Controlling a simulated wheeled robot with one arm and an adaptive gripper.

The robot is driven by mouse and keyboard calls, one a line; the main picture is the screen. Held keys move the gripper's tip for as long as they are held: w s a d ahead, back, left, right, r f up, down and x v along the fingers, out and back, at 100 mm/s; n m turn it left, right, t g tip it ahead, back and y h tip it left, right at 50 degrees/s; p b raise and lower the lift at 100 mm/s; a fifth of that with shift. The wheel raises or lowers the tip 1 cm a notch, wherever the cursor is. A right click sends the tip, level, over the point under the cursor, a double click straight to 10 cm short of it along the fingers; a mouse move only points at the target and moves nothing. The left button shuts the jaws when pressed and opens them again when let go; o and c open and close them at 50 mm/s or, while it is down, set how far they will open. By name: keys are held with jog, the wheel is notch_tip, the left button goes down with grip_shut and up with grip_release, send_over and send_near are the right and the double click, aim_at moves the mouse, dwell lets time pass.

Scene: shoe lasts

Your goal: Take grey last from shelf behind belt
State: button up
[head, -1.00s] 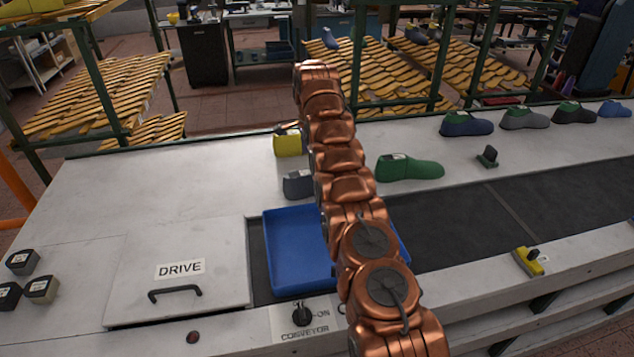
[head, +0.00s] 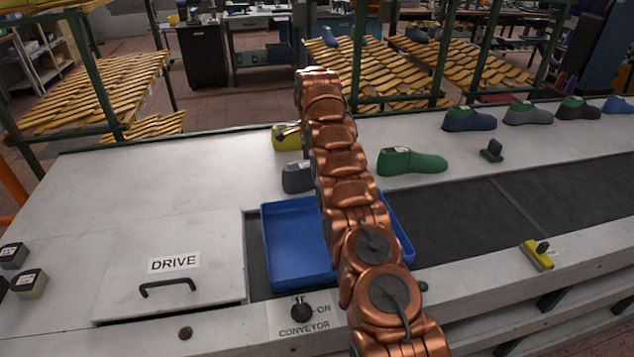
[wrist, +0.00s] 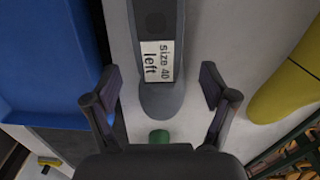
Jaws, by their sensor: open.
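A grey last (head: 297,177) lies on the pale surface behind the blue tray, partly hidden by my arm in the head view. In the wrist view the grey last (wrist: 160,103) has a white label reading "size 40 left". My gripper (wrist: 160,86) is open, with one finger on each side of the last's rounded end as seen from the wrist. Clear gaps show between fingers and last. In the head view the gripper is hidden behind my arm.
A yellow last (head: 284,137) lies just behind the grey one. A green last (head: 412,162) lies to the right. Several lasts line the back right.

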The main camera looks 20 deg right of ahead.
jog(key=shift+f+p, duration=0.35)
jog(key=shift+f, duration=1)
grip_shut()
